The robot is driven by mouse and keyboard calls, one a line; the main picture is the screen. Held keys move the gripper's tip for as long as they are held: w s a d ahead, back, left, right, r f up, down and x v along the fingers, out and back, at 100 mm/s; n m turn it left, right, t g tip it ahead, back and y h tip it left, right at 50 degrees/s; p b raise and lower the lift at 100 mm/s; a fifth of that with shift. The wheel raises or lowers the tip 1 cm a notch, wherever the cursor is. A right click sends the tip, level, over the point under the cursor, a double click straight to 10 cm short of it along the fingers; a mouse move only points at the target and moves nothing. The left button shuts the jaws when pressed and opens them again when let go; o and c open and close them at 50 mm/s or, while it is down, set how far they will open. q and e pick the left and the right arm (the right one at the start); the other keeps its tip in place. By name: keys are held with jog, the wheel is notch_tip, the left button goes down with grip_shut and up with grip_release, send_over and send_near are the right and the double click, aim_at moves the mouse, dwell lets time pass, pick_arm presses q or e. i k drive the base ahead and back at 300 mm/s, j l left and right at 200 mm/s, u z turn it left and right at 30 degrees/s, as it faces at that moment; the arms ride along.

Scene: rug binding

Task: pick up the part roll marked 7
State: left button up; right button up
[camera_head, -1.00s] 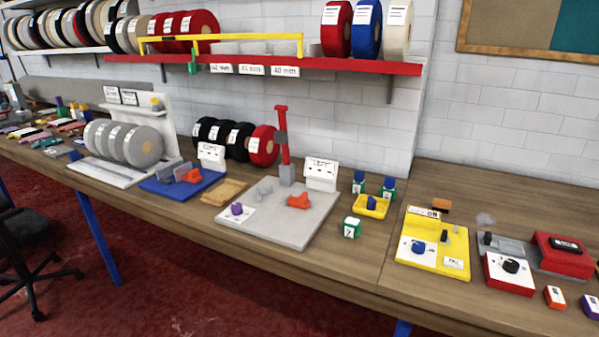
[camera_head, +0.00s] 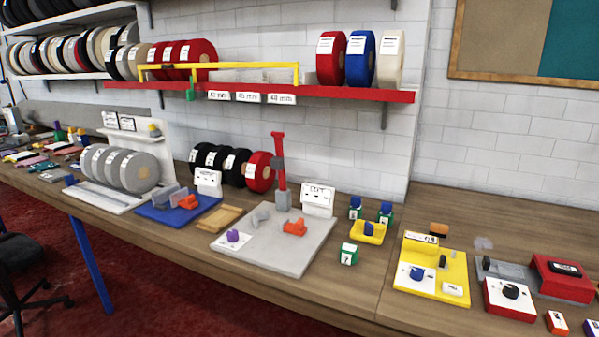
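No number 7 is readable on any roll, so I cannot tell which one is marked 7. On the bench against the wall stand several black rolls (camera_head: 204,158) with a red roll (camera_head: 260,172) at their right end, all with white labels. Several grey rolls (camera_head: 138,173) stand in a white rack to their left. On the red shelf stand a red roll (camera_head: 331,58), a blue roll (camera_head: 361,59) and a white roll (camera_head: 389,60) with larger labels. More rolls fill the shelves at upper left. Neither of my grippers is in view.
A grey machine plate (camera_head: 285,250) with a red post, a blue plate (camera_head: 180,208) and a tan tray (camera_head: 218,218) lie in front of the black rolls. A yellow machine (camera_head: 458,268) and red boxes stand at right.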

aim_at(349, 252)
jog(key=i+j+z, duration=0.3)
jog(key=j+z, duration=0.35)
jog(key=i+j+z, duration=0.3)
jog(key=k+l, duration=0.05)
jog(key=k, duration=0.05)
